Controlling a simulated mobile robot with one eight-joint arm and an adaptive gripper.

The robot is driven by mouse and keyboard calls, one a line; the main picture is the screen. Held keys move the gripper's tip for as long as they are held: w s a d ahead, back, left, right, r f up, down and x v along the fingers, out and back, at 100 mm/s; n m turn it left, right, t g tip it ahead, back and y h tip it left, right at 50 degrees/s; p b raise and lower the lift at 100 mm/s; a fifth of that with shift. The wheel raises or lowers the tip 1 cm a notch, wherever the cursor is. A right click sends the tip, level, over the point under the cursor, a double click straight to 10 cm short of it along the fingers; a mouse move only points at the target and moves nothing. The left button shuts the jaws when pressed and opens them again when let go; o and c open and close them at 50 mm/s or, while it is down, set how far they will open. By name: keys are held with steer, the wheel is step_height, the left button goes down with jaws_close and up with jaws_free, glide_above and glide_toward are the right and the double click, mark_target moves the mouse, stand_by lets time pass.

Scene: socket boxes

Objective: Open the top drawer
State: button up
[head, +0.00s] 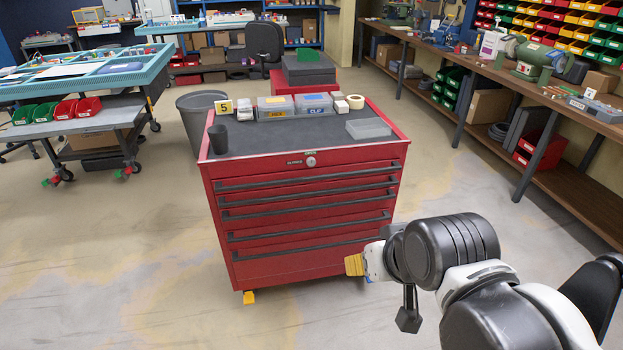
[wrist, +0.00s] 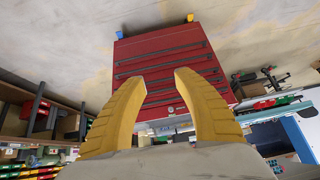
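The red tool cabinet (head: 300,262) stands in the middle of the head view with several drawers, all looking closed. Its top drawer has a long dark handle (head: 308,178) just below the front panel with a round lock (head: 310,161). In the wrist view the cabinet (wrist: 160,47) appears upside down beyond the fingers, its lock (wrist: 171,109) showing between them. My gripper (head: 355,265) is at the cabinet's lower right, below the top drawer's level. In the wrist view its yellow fingers (wrist: 159,74) are spread apart with nothing between them. It appears clear of the handles.
On the cabinet top are a dark cup (head: 218,139), labelled clear bins (head: 275,108), a tape roll (head: 356,102) and a clear tray (head: 368,128). A grey bin (head: 197,125) stands behind left. A workbench (head: 520,85) runs along the right. Floor in front is clear.

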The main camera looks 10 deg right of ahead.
mark_target(314, 180)
steer(key=w+a+m+t+y+p, duration=0.1)
steer(key=w+a+m+t+y, duration=0.15)
steer(key=w, duration=1.25)
steer(key=w+a+m+t+y+p, duration=0.1)
steer(key=w+m+y, duration=0.2)
steer(key=w, duration=1.2)
steer(key=w+d+f+m+t+y, duration=0.1)
steer(key=w+d+f+m+t, duration=0.25)
steer(key=w+f, duration=0.55)
steer(key=w+d+f+m+t+p, duration=0.1)
steer(key=w+d+f+m+t, duration=0.25)
steer(key=f, duration=0.55)
steer(key=shift+m+g, duration=0.45)
steer(key=shift+g, duration=0.1)
steer(key=b+x, duration=0.1)
steer(key=x, duration=0.1)
steer(key=b+x, duration=0.1)
steer(key=x, duration=0.2)
steer(key=b+x, duration=0.1)
steer(key=x, duration=0.2)
steer(key=shift+w+d, duration=0.2)
steer(key=shift+d, duration=0.1)
steer(key=shift+w+a, duration=0.25)
steer(key=shift+w, duration=0.25)
steer(key=shift+r, duration=0.1)
